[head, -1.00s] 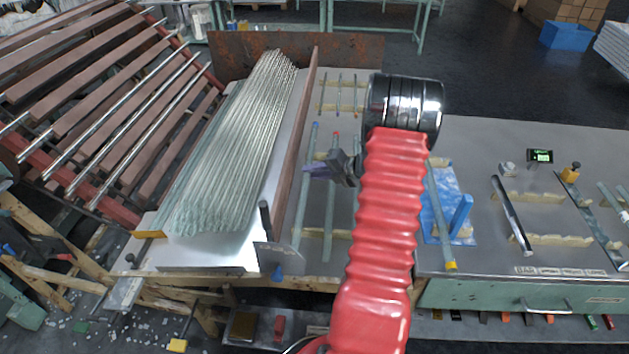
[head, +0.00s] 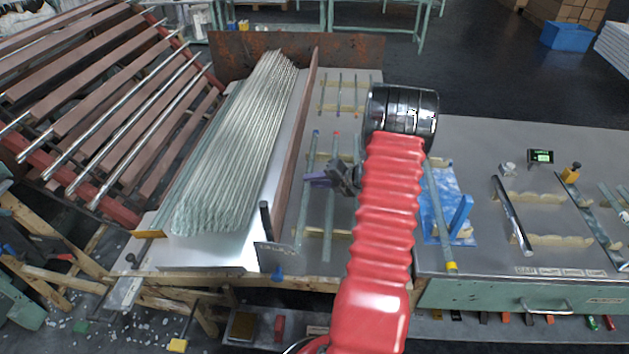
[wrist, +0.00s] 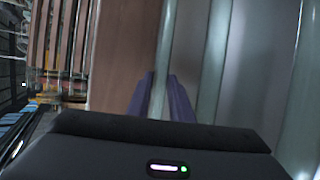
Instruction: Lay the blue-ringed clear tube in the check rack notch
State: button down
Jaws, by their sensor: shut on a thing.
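The blue-ringed clear tube (head: 303,205) lies lengthwise on the left table, with its blue end at the far side. My gripper (head: 318,180) is at its middle part, its purple fingers shut on it. In the wrist view the tube (wrist: 164,50) runs between the two fingers (wrist: 162,98). I cannot tell whether it is clear of its supports. Pale notched strips (head: 560,240) stand on the right table and carry dark bars; no label shows which is the check rack.
A red-ended tube (head: 331,215) lies just right of the held tube. A brown upright board (head: 297,130) and a large stack of glass tubes (head: 235,150) are to the left.

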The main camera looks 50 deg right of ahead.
jog(key=shift+f, duration=0.5)
jog(key=c, duration=1.6)
grip_release()
jog(key=shift+r, duration=0.5)
jog(key=v, duration=1.2)
jog(key=shift+r, duration=0.1)
